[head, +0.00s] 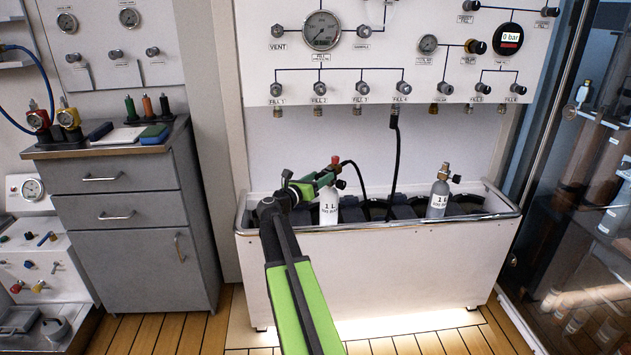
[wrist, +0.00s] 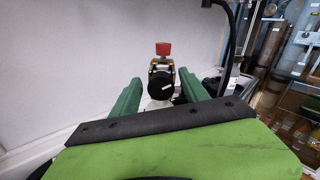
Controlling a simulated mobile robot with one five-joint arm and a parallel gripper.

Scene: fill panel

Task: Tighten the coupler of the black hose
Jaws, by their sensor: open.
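The black hose (head: 397,150) hangs from the fill panel's FILL 4 outlet into the trough. A black hose arc rises beside the left white cylinder (head: 329,206) toward its valve. My gripper (head: 328,175) is at that valve, open. In the wrist view my green fingers (wrist: 160,80) stand either side of a round black end piece (wrist: 161,88), with gaps on both sides. I take this piece for the coupler, but cannot be sure. A red knob (wrist: 164,49) sits above it; it also shows in the head view (head: 335,161). My gripper hides part of the valve.
The white trough (head: 400,265) has a metal rim under my forearm. A grey cylinder (head: 438,197) stands upright at its right. The fill panel (head: 400,60) with gauges is behind. A grey cabinet (head: 125,220) is at left, a glass case (head: 590,200) at right.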

